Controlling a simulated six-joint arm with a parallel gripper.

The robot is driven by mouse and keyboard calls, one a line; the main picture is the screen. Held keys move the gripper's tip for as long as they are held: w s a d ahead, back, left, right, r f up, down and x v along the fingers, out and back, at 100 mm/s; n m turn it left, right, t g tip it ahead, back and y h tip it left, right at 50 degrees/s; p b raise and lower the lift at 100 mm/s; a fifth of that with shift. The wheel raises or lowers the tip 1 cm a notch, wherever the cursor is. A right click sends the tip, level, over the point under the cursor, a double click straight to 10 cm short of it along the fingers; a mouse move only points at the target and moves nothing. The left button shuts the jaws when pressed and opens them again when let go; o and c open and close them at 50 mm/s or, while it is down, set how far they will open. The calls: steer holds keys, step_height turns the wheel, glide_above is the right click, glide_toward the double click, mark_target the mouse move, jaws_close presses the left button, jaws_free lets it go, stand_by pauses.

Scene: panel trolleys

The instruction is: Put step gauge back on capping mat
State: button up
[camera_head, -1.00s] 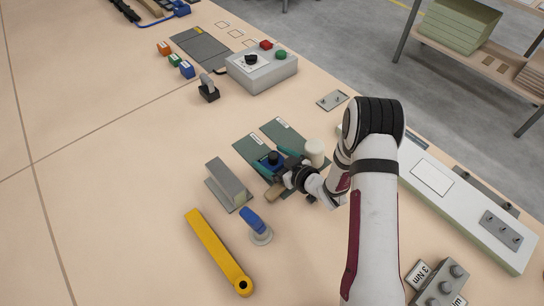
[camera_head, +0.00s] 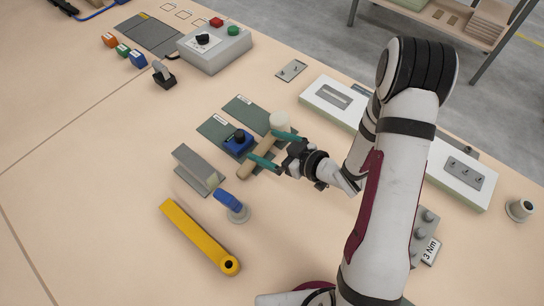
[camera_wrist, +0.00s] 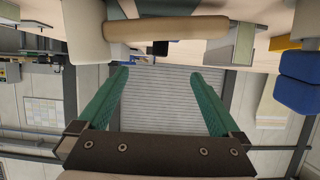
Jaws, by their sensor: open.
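Two grey-green mats with small white labels lie side by side, the near-left mat (camera_head: 212,127) and the far-right mat (camera_head: 243,105). The labels are too small to read, so I cannot tell which is the capping mat. A blue block with a black knob (camera_head: 238,142), possibly the step gauge, rests upright on the near-left mat. My gripper (camera_head: 273,149) is open and empty, to the right of the block and apart from it. Its green fingers also show in the wrist view (camera_wrist: 160,85), with nothing between them.
The left tabletop is clear.

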steer(key=w+d+r+m+h, duration=0.2)
steer(key=d+m+h, duration=0.1)
steer(key=d+h, duration=0.25)
steer(key=s+d+r+m+g+h, duration=0.3)
steer(key=s+d+r+m+h, duration=0.2)
steer(key=s+d, duration=0.15)
steer(key=s+a+r+m+g+y, duration=0.1)
steer(key=s+a+r+m+g, duration=0.1)
steer(key=s, duration=0.5)
steer(key=s+a+r+m+g, duration=0.2)
steer(key=s+a, duration=0.2)
steer(key=s, duration=0.3)
steer(key=s+a+r+m+g+y, duration=0.1)
steer(key=s+a+r+m+g, duration=0.1)
steer(key=s, duration=0.6)
steer(key=shift+a+r+m+g+y, duration=0.3)
steer(key=shift+a+r+g+y, duration=0.1)
steer(key=shift+r, duration=0.2)
